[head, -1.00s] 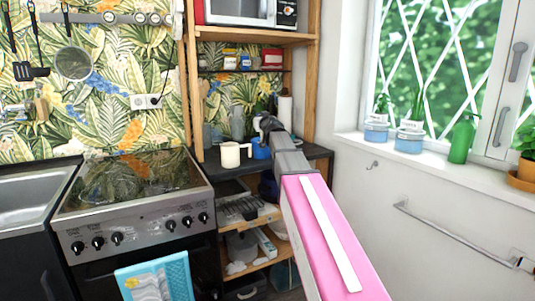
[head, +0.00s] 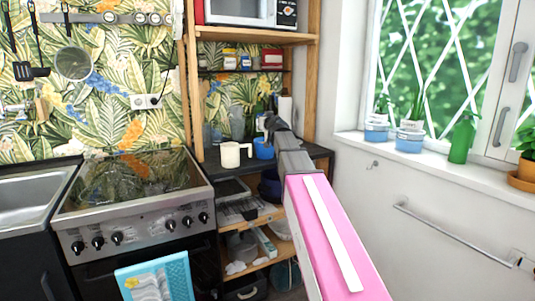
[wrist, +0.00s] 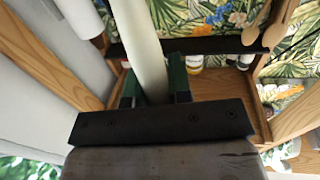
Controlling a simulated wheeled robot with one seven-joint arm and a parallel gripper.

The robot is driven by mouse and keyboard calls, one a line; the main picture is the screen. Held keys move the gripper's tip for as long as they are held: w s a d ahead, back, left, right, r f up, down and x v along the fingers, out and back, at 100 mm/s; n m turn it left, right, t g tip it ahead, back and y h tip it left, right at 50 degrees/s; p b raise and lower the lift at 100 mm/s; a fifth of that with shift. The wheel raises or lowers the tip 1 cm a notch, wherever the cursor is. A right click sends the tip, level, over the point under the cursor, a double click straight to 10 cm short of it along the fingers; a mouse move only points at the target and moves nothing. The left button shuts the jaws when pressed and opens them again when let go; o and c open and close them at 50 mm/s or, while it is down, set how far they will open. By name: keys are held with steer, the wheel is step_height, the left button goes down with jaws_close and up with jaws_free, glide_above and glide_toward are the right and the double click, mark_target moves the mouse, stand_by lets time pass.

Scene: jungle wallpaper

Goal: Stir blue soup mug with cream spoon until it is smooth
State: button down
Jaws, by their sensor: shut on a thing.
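The blue soup mug (head: 263,151) stands on the dark counter in the head view, to the right of a cream mug (head: 231,156). My gripper (head: 270,123) is above and just right of the blue mug, partly covering it. In the wrist view my gripper (wrist: 152,88) has its green fingers shut on the cream spoon (wrist: 147,45), a long pale shaft running up out of the picture. The spoon's lower end and the inside of the blue mug are hidden, so I cannot tell whether the spoon is in the soup.
The dark counter (head: 211,165) lies between wooden shelf posts, with a microwave (head: 240,12) above. A stove (head: 135,195) is at left. The window wall is at right.

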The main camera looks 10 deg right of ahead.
stand_by(0.3)
steer(key=shift+r, duration=2.65)
